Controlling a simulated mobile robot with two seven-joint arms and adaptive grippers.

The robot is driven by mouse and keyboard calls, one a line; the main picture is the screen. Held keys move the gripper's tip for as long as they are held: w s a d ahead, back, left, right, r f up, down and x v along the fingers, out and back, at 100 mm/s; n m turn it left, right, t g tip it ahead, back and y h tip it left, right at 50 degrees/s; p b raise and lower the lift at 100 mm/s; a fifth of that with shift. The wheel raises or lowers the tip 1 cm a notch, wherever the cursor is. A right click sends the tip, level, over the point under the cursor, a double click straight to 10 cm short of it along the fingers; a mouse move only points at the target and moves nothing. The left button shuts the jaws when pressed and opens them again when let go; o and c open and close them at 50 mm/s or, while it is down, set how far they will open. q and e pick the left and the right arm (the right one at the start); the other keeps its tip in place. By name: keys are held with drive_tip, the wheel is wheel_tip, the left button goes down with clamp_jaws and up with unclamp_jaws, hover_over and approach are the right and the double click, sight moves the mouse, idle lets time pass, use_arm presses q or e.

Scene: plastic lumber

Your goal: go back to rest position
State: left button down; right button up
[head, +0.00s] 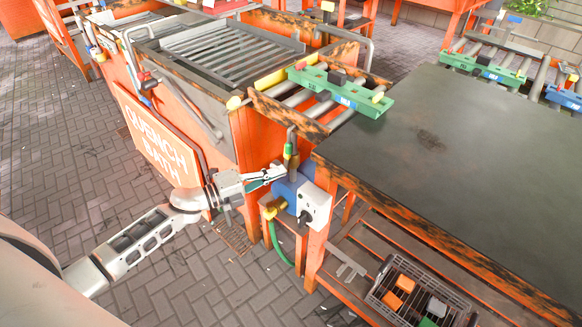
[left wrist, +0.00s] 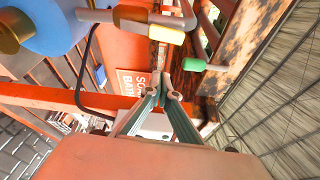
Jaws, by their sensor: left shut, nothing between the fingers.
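My left gripper (head: 268,173) reaches in from the left in the head view, close to the blue and white valve unit (head: 302,197) on the orange bench. Its fingers are shut and hold nothing. In the left wrist view, the fingertips (left wrist: 172,92) meet near the middle, with the blue body (left wrist: 75,22) of the unit at the upper left. Whether the fingers touch the unit I cannot tell. My right gripper is in neither view.
The orange quench bath (head: 160,135) stands left of my left gripper. A dark-topped table (head: 440,150) is at the right, with a black crate (head: 450,293) on its lower shelf. A green hose (head: 275,245) hangs below the unit. The paved floor at the left is clear.

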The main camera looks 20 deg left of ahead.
use_arm(q)
drive_tip(key=s+d+f+n+g+y+p, duration=0.1)
drive_tip(key=s+d+f+n+y+p, duration=0.1)
drive_tip(key=s+n, duration=0.5)
drive_tip(key=s+d+f+n+g+y+p, duration=0.1)
drive_tip(key=s+d+f+n+y+p, duration=0.1)
drive_tip(key=s+n, duration=0.6)
drive_tip(key=s+d+f+n+g+y+p, duration=0.1)
drive_tip(key=s+d+f+n+y+p, duration=0.2)
drive_tip(key=s+n, duration=0.4)
drive_tip(key=s+f+y+p, duration=0.1)
drive_tip(key=s+p, duration=0.1)
drive_tip(key=s, duration=0.6)
drive_tip(key=shift+n+p, duration=0.3)
drive_tip(key=shift+n, duration=0.1)
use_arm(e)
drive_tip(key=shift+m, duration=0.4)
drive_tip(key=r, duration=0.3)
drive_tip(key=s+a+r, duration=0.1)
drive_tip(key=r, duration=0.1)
use_arm(q)
drive_tip(key=shift+f, duration=0.1)
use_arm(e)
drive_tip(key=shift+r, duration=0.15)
